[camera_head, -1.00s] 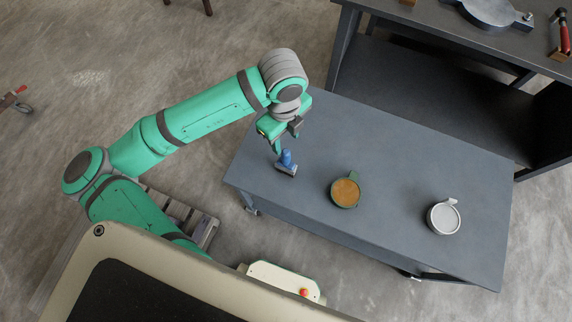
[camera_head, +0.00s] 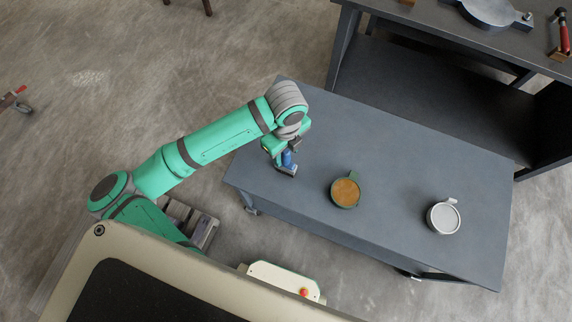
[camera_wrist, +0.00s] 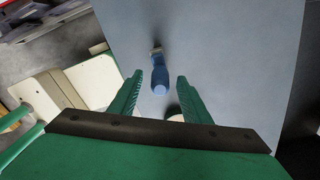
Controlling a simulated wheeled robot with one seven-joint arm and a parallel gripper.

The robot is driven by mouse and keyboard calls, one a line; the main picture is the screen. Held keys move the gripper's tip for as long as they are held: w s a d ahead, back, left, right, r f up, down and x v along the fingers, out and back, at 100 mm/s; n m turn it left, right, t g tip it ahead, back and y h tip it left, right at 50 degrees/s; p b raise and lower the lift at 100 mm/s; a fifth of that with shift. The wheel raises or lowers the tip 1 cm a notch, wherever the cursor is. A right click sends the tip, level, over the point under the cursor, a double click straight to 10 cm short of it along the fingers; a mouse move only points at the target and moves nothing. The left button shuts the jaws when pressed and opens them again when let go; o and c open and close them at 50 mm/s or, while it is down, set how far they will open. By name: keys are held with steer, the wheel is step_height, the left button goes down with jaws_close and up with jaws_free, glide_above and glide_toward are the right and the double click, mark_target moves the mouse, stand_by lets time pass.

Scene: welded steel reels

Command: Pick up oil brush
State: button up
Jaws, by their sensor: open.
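The oil brush (camera_head: 287,161) has a blue handle and a pale, bristled end, and it is at the left part of the grey table (camera_head: 400,150). In the wrist view the brush (camera_wrist: 160,76) lies ahead, with the handle end toward me and between the two green fingers. My gripper (camera_head: 280,160) is open just above and beside the brush in the head view. In the wrist view my gripper (camera_wrist: 156,88) has clear gaps between its fingers and the handle. It holds nothing.
A green cup with brown contents (camera_head: 345,190) and a white cup (camera_head: 443,217) stand to the right on the same table. A dark workbench (camera_head: 450,80) stands behind with a vise-like tool and a red-handled tool (camera_head: 563,36).

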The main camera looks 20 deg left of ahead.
steer(key=shift+f, duration=0.6)
jaws_close()
steer(key=shift+r, duration=0.15)
